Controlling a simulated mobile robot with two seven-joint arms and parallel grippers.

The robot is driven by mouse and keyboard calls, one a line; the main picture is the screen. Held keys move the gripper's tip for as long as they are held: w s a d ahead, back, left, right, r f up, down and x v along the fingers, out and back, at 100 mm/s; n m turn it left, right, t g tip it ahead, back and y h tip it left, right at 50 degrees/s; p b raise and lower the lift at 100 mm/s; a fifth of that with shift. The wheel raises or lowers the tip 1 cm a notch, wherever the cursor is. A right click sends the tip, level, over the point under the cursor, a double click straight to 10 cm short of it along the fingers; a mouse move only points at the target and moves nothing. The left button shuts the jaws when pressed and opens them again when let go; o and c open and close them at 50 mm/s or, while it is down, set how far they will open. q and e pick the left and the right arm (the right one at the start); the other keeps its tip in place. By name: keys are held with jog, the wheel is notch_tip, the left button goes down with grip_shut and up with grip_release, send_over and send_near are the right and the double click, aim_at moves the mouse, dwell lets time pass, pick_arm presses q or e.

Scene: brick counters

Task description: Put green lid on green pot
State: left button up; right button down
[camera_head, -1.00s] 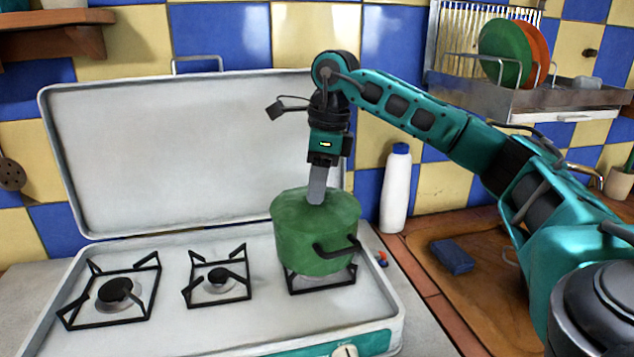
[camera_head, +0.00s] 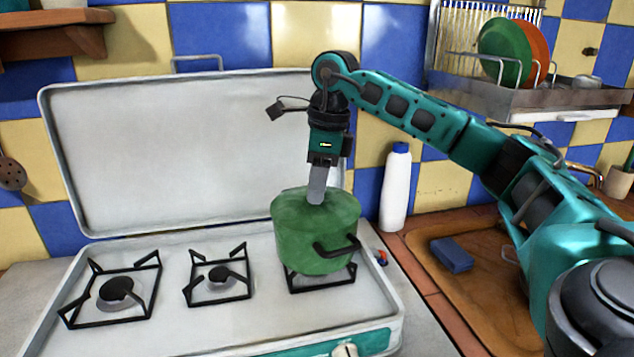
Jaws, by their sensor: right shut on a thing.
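The green pot (camera_head: 300,248) stands upright on the right burner of the stove, with a dark handle at its front right. The green lid (camera_head: 337,205) lies over the pot's top, its edge close to the rim. I cannot tell whether it is fully seated. My right gripper (camera_head: 317,198) points straight down at the middle of the lid and is shut on it. The lid's knob is hidden by the fingers. My left gripper is not in view.
The white stove (camera_head: 170,270) has two empty burners to the left, and its raised cover (camera_head: 180,150) stands behind. A white bottle (camera_head: 396,190) stands right of the pot. A blue sponge (camera_head: 452,255) lies on the brown board at the right.

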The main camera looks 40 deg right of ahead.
jog(key=c, duration=0.8)
grip_release()
jog(key=shift+o, duration=0.2)
notch_tip(320, 180, up, 13)
jog(key=s+d, duration=0.1)
jog(key=shift+s+d, duration=0.2)
jog(key=shift+f, duration=0.15)
